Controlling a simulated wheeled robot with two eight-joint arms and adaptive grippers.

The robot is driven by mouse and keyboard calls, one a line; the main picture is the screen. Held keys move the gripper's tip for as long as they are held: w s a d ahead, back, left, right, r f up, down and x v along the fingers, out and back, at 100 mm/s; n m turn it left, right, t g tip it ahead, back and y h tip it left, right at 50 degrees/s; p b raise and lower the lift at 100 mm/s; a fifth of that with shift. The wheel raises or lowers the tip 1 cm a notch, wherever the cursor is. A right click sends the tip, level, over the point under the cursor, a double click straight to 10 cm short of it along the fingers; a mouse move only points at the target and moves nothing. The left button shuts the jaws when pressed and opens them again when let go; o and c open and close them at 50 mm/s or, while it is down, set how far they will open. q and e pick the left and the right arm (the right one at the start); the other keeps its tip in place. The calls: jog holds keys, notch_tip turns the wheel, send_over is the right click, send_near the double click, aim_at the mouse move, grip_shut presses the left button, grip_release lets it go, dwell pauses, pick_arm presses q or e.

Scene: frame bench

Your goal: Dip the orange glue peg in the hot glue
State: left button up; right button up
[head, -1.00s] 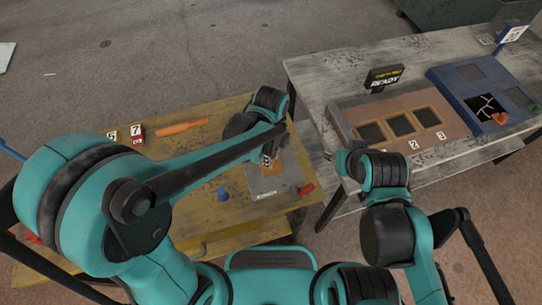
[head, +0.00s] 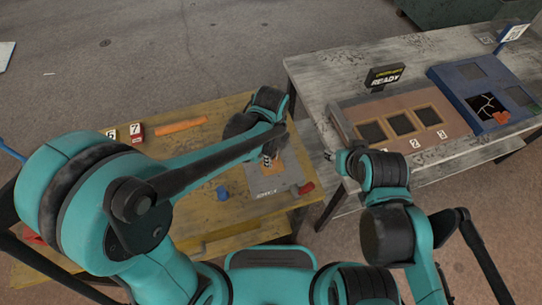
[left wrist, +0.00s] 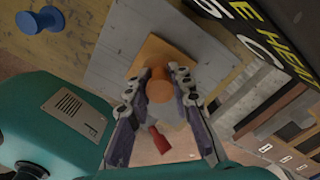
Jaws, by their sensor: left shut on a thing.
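The orange peg (left wrist: 158,88) stands between the fingertips of my left gripper (left wrist: 158,82) in the left wrist view. The gripper is shut on it. Beyond the peg is an orange square (left wrist: 165,52) on a grey plate (left wrist: 110,52); I cannot tell whether the peg touches it. In the head view my left gripper (head: 267,158) is over the same grey plate (head: 268,189), partly hidden by the arm. No hot glue can be clearly made out. My right gripper (head: 333,158) is at the near table's right side, mostly hidden by its own arm.
A blue peg (head: 222,193) and a red piece (head: 306,188) lie beside the plate. An orange cylinder (head: 181,126) lies further back on the yellow table. A brown panel with dark squares (head: 388,150), a blue tray (head: 470,90) and a READY sign (head: 384,76) stand on the grey table.

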dwell(0.4)
pick_arm(q)
jog(key=shift+r+p, duration=2.8)
jog(key=shift+r, duration=0.8)
jog(key=shift+f, duration=0.15)
